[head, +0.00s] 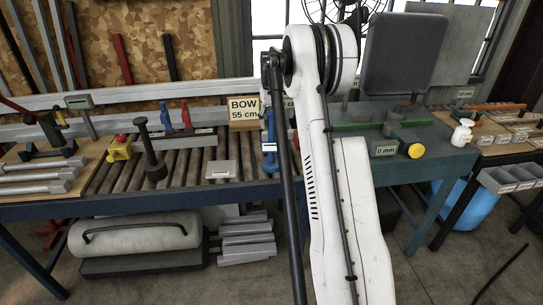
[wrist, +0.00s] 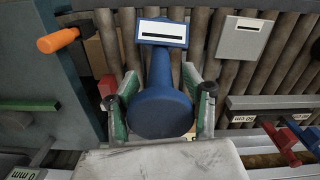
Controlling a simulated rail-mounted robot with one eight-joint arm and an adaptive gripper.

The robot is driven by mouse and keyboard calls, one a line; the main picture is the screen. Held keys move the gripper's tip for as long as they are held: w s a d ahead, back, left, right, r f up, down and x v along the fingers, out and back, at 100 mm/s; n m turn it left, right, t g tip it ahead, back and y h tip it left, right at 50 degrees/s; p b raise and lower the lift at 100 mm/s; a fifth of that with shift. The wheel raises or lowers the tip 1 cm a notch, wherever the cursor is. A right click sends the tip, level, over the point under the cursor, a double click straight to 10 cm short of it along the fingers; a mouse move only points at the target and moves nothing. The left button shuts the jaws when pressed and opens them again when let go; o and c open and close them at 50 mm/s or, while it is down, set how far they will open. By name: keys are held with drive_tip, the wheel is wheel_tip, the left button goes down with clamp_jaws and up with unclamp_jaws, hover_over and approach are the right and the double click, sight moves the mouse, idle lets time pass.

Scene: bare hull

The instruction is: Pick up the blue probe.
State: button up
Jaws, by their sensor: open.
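In the head view the blue probe (head: 269,140) is a narrow strip, partly hidden behind my arm. My gripper (wrist: 160,88) is open, with one green-and-grey finger on each side of the blue probe. I cannot tell whether either finger touches it.
A grey slotted plate (head: 221,169) lies on the rollers, left of the probe. An orange handle (wrist: 58,41) shows in the wrist view.

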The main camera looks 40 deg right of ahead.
clamp_jaws()
drive_tip(key=shift+r, duration=0.1)
idle(0.4)
